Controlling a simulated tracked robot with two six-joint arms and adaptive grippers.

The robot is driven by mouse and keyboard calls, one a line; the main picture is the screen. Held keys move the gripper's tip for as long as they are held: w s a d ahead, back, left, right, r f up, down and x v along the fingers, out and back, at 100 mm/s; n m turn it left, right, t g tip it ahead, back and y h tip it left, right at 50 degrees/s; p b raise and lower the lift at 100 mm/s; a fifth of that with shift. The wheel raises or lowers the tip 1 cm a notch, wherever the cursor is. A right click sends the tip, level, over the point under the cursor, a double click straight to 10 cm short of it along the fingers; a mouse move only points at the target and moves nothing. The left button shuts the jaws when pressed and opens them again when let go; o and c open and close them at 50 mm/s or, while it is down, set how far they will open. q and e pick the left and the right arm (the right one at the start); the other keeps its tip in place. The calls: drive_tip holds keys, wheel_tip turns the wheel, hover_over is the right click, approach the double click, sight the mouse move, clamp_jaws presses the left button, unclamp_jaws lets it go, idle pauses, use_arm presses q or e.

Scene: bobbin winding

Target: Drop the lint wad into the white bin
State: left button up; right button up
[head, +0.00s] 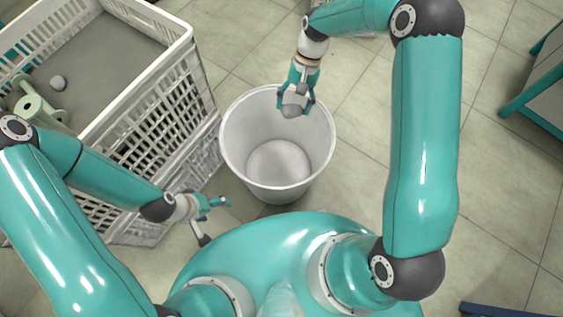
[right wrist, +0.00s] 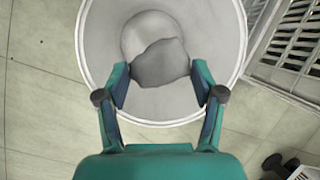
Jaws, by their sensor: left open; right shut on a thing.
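The lint wad (head: 293,111) is a grey lump between the fingers of my right gripper (head: 297,100). The right wrist view also shows the wad (right wrist: 160,63) between the two fingertips (right wrist: 161,84), with the bin's inside behind it. The white bin (head: 236,148) is round, open at the top and stands upright on the floor; its visible bottom looks empty. My left gripper (head: 217,221) is open and empty, to the left of the bin, low in front of the crate.
A teal-edged cabinet (head: 541,85) is at far right. Tiled floor between is clear.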

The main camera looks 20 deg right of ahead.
wheel_tip(320, 180, down, 15)
drive_tip(key=w+a+m+y+b, duration=0.1)
drive_tip(key=a+m+b, duration=0.1)
drive_tip(key=b, duration=1.6)
drive_tip(key=shift+w+m+t+b, duration=0.15)
drive_tip(key=shift+m+t+b, duration=0.2)
drive_tip(key=shift+m+t, duration=0.05)
drive_tip(key=shift+r, duration=0.1)
drive_tip(key=o, duration=0.8)
drive_tip(key=v, duration=1.2)
drive_tip(key=shift+d, duration=0.1)
